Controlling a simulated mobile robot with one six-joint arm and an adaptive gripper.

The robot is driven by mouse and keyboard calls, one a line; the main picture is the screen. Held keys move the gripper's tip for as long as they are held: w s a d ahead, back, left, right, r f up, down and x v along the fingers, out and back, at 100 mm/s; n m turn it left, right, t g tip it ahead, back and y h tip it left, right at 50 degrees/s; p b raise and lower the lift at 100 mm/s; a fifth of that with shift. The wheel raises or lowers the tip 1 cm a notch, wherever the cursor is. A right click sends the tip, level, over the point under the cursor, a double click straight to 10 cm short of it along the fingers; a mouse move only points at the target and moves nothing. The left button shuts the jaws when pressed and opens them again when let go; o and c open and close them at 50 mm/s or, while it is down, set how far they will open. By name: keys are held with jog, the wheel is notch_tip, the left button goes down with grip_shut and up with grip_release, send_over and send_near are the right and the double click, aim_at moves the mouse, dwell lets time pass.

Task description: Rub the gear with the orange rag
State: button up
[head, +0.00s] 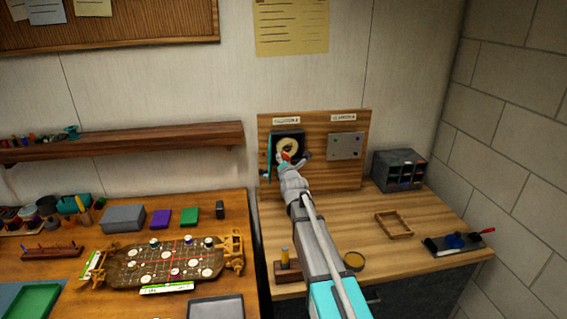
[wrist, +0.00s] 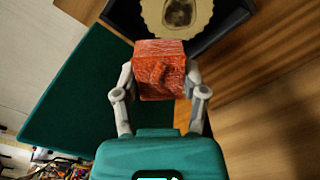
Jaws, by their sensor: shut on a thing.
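The gear (wrist: 178,14) is a pale cream toothed ring with a dark centre, at the top of the wrist view. It sits inside a dark open box on the wooden upright panel, and it shows in the head view (head: 290,147) too. My gripper (wrist: 160,82) is shut on the orange rag (wrist: 158,68), a folded block with white streaks. The rag is just below the gear in the wrist view; I cannot tell whether they touch. In the head view my arm reaches up to the box and hides most of the rag.
A teal door (wrist: 75,95) stands open at the left of the box. A grey metal plate (head: 346,146) is on the panel to the right.

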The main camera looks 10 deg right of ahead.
jog(key=shift+w, duration=2.45)
jog(key=shift+w, duration=0.5)
jog(key=shift+s, duration=0.15)
dwell(0.5)
jog(key=shift+s, duration=2.95)
jog(key=shift+s, duration=0.1)
jog(key=s, duration=0.2)
jog(key=shift+s, duration=0.4)
jog(key=shift+w, duration=0.1)
jog(key=w, duration=0.8)
